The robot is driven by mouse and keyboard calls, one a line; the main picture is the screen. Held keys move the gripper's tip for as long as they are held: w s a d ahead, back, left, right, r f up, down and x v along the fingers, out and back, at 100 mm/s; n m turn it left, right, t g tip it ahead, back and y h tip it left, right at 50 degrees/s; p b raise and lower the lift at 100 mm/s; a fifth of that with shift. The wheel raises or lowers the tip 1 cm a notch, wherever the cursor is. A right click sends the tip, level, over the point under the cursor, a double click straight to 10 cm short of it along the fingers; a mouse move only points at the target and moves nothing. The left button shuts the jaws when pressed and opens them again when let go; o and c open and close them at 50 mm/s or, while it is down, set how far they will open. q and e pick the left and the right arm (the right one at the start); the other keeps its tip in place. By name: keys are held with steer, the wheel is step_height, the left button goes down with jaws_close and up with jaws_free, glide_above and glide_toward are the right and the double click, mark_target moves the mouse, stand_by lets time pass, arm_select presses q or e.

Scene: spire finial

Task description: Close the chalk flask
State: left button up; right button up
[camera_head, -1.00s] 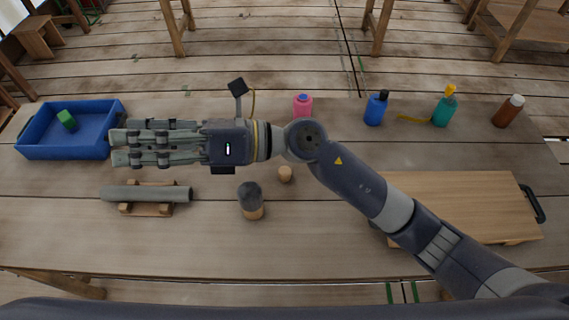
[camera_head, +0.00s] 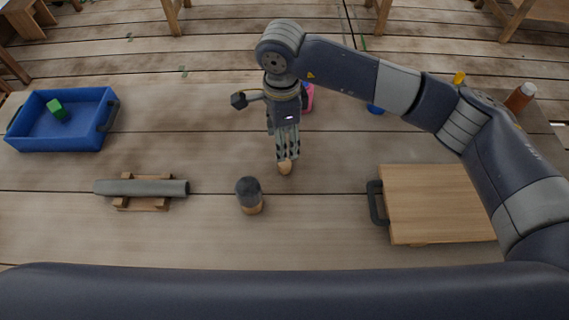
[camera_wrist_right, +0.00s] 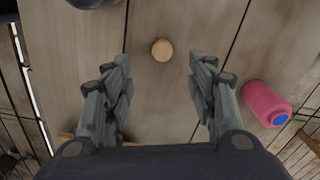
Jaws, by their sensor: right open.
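A small round tan cork-like piece (camera_head: 285,169) stands on the table just below the tips of my right gripper (camera_head: 288,158). In the right wrist view the piece (camera_wrist_right: 162,50) lies between and ahead of the two open fingers (camera_wrist_right: 160,72), with clear space on both sides. A dark grey cylinder with a tan lower part (camera_head: 249,194) stands to its left and nearer; it looks like the flask, but I cannot tell for sure. Its dark edge (camera_wrist_right: 92,2) is cut off in the wrist view. My left gripper is not in view.
A pink bottle (camera_wrist_right: 266,103) is close to the right gripper. A grey tube on a wooden cradle (camera_head: 142,188) and a blue bin (camera_head: 60,140) with a green block (camera_head: 56,108) are left. A wooden board (camera_head: 440,205) is right. A brown bottle (camera_head: 521,97) stands behind the arm.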

steer(key=p, duration=0.1)
glide_above(285, 163)
steer(key=f, duration=0.4)
steer(key=shift+s+a+f, duration=0.2)
steer(key=shift+s+a, duration=0.1)
steer(key=shift+f, duration=0.65)
steer(key=shift+w+d+f+p, duration=0.1)
steer(key=shift+f+p, duration=0.4)
steer(key=shift+p, duration=0.2)
steer(key=f, duration=0.1)
steer(key=f+p, duration=0.1)
steer(key=f, duration=0.1)
steer(key=shift+w+d+f, duration=0.15)
steer(key=shift+w+f, duration=0.05)
steer(key=shift+f, duration=0.4)
steer(key=c, duration=0.8)
